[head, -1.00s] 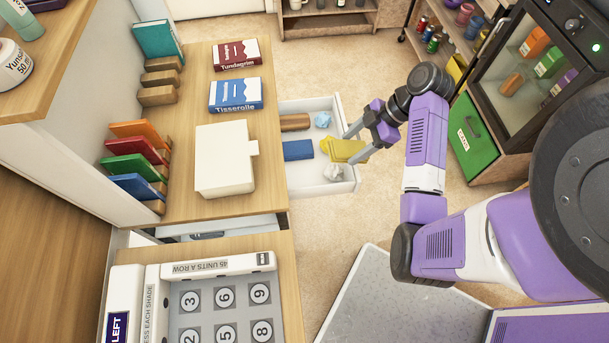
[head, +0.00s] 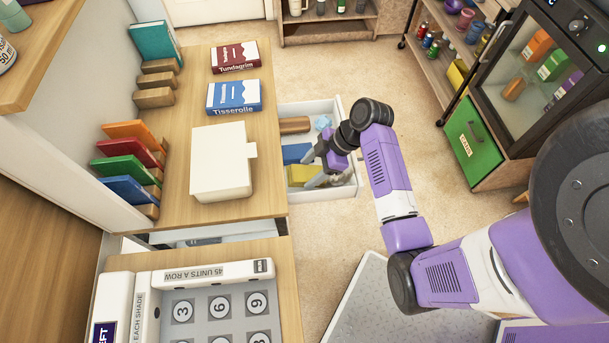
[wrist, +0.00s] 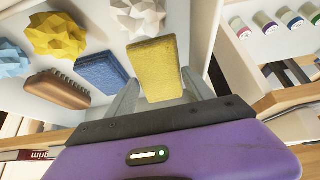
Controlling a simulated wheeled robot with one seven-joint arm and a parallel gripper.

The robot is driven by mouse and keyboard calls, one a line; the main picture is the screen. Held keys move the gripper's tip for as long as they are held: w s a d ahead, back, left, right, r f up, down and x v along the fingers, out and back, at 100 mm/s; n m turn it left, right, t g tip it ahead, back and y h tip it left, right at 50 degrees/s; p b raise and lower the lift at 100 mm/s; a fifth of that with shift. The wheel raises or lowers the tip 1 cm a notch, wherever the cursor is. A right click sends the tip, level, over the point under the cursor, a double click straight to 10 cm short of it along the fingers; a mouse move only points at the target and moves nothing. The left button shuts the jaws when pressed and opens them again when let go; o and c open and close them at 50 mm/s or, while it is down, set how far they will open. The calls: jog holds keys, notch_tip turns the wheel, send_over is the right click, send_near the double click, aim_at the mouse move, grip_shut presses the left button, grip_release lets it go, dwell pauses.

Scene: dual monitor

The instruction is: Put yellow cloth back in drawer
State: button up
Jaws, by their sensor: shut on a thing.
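The yellow cloth (head: 297,175) is a flat, block-like piece inside the open white drawer (head: 345,190), near its front left corner. My gripper (head: 307,172) reaches down over the drawer and is shut on the yellow cloth. In the wrist view, the cloth (wrist: 155,68) stands out between the two fingers, over the white drawer floor. I cannot tell whether it touches the floor. A blue cloth (wrist: 101,72) lies just beside it. My gripper and wrist hide part of the drawer in the head view.
The drawer also holds a brown brush (wrist: 57,89) and crumpled white (wrist: 138,16), yellow (wrist: 64,35) and blue (wrist: 10,58) balls. The desk top (head: 245,205), with boxes and a white case (head: 221,162), borders the drawer's left. Carpet lies to the right.

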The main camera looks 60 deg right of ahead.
aim_at(306, 173)
jog(key=shift+w+a+f, duration=0.1)
jog(key=shift+a+f, duration=0.05)
jog(key=shift+f, duration=0.35)
jog(key=shift+w+a+f, duration=0.1)
jog(key=shift+a+f, duration=0.05)
jog(key=shift+f, duration=0.3)
jog(key=shift+w+a+r+g+h+p, duration=0.1)
jog(key=shift+w+r+g+h+p, duration=0.2)
jog(key=shift+r+g+p, duration=0.2)
jog(key=shift+w+a+f+g+h+p, duration=0.1)
jog(key=shift+g+h+p, duration=0.1)
jog(key=shift+g+h, duration=0.2)
jog(key=shift+w+a+g+h+p, duration=0.1)
jog(key=shift+g+h+p, duration=0.05)
jog(key=shift+g+h, duration=0.2)
jog(key=shift+f, duration=0.95)
jog(key=shift+f, duration=0.1)
jog(key=o, duration=0.9)
